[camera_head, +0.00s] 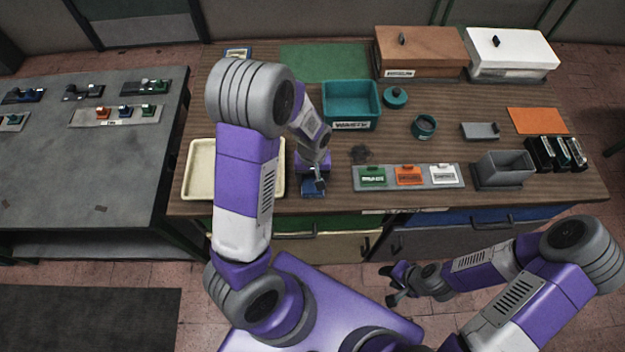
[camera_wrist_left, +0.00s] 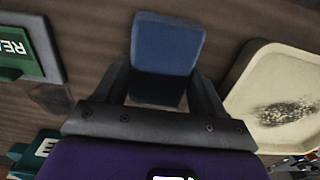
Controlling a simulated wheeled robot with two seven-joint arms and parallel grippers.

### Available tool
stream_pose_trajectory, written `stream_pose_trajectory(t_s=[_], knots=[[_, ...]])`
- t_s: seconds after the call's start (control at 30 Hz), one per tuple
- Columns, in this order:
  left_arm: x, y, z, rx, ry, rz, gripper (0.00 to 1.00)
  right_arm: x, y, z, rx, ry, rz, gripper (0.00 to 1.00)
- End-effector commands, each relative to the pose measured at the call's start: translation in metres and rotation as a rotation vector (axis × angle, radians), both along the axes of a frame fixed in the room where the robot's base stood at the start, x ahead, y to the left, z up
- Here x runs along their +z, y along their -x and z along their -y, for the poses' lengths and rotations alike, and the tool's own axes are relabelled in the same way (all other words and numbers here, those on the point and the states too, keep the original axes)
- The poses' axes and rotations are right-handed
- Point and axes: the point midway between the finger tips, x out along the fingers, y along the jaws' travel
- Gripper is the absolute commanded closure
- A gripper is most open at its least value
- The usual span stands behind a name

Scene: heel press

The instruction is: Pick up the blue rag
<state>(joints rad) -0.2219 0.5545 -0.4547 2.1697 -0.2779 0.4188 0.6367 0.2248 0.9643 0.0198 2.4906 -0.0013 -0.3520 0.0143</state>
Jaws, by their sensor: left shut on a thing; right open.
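The blue rag (camera_head: 312,190) is a small, folded, block-like piece near the front edge of the wooden table, just right of the cream tray. My left gripper (camera_head: 318,180) is shut on it from above. In the left wrist view the rag (camera_wrist_left: 168,45) sits between the two dark fingers of my left gripper (camera_wrist_left: 165,85). I cannot tell whether the rag touches the table or is slightly above it. My right gripper (camera_head: 393,285) is open and empty, low in front of the table.
The cream tray (camera_head: 200,180) has a dark speckled patch inside, seen in the wrist view (camera_wrist_left: 288,110). A teal bin (camera_head: 350,105) stands behind. A grey strip (camera_head: 446,171) with green, orange and white blocks lies right, past a dark stain (camera_head: 360,153).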

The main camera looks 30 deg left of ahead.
Motion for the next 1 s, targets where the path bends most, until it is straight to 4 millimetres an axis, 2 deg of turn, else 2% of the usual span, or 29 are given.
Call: stream_pose_trajectory(t_s=[0.27,0.37,0.73,0.83,1.0], knots=[[0.001,0.000,0.000,0.000,0.000,0.001,0.60,0.000,0.000,0.000,0.000,0.000,0.000,0.57],[0.008,-0.001,0.000,-0.001,0.000,0.004,0.60,0.002,0.000,0.000,0.000,0.000,0.000,0.57],[0.079,-0.001,0.000,0.000,0.002,0.005,0.60,0.013,0.000,0.000,0.000,0.000,0.000,0.57],[0.092,-0.001,0.000,0.000,0.001,0.004,0.60,0.015,0.000,0.000,0.000,0.000,0.000,0.57],[0.100,0.000,0.000,0.000,0.000,0.000,0.60,0.016,0.000,0.000,0.000,0.000,0.000,0.57]])
